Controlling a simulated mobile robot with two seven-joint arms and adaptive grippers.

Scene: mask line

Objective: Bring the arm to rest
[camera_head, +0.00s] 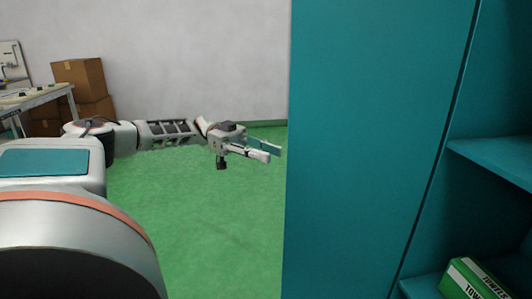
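My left arm comes in from the left and reaches out over the green floor. My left gripper (274,152) is at its end, in the middle of the view, close to the left edge of the teal cabinet panel (370,150) in the picture. Its two fingers are apart, with nothing visible between them. My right gripper is not in view.
A teal cabinet with shelves (495,158) fills the right side. A green and white towel box (470,280) sits on its lower shelf. Cardboard boxes (80,77) and a table (35,98) stand at the back left. The green floor (210,230) is clear.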

